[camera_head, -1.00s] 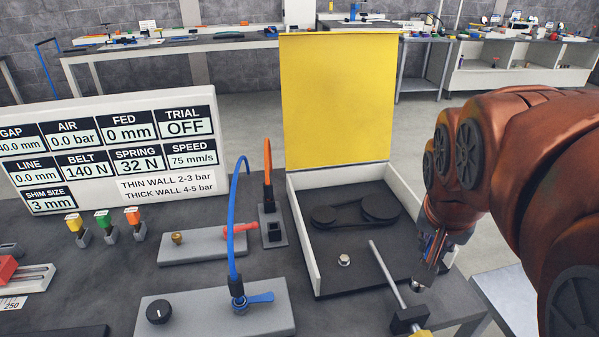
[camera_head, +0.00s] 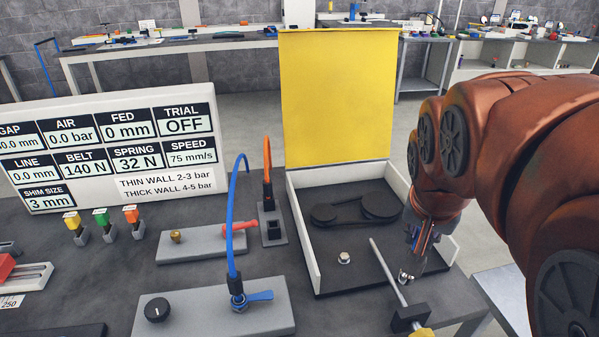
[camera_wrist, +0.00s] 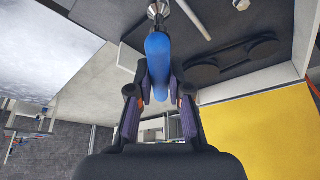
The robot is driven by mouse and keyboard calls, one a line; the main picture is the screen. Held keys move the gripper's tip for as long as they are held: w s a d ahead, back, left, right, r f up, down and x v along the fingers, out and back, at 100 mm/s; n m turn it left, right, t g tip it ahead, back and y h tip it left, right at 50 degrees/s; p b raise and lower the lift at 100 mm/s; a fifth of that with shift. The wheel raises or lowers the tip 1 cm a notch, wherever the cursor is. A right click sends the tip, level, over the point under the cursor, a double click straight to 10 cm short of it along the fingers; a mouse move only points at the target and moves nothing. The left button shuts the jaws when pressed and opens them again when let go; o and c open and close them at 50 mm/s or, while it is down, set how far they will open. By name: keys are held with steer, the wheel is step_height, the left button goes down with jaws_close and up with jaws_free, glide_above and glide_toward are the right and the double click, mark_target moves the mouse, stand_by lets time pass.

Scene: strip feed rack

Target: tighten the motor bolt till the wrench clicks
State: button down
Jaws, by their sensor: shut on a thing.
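The motor bolt (camera_head: 344,258) appears as a silver hex head on the dark floor of the open belt box (camera_head: 307,233); a silver piece at the top edge of the wrist view (camera_wrist: 241,4) looks like it. My gripper (camera_head: 415,243) is right of the bolt, over the box's right side. It is shut on the blue handle of the wrench (camera_wrist: 158,65), whose metal head (camera_head: 405,275) points down, apart from the bolt. In the wrist view my gripper's fingers (camera_wrist: 160,88) flank the handle. The head's tip is cut off there.
A slanted metal rod (camera_head: 388,270) rises from a black block (camera_head: 408,318) between the bolt and the wrench. Two belt pulleys (camera_head: 380,204) lie behind the bolt. The yellow lid (camera_head: 338,95) stands upright. A blue hose (camera_head: 233,215) arches at the left.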

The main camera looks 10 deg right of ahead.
steer(key=w+a+n+y+b, duration=0.1)
steer(key=w+a+n, duration=0.3)
steer(key=w+a, duration=0.4)
steer(key=shift+w+a+t+b, duration=0.4)
steer(key=shift+a+b, duration=0.35)
steer(key=shift+b, duration=0.05)
stand_by(4.1)
steer(key=shift+f+b, duration=0.55)
steer(key=shift+f, duration=0.6)
stand_by(0.3)
steer(key=shift+m, duration=0.6)
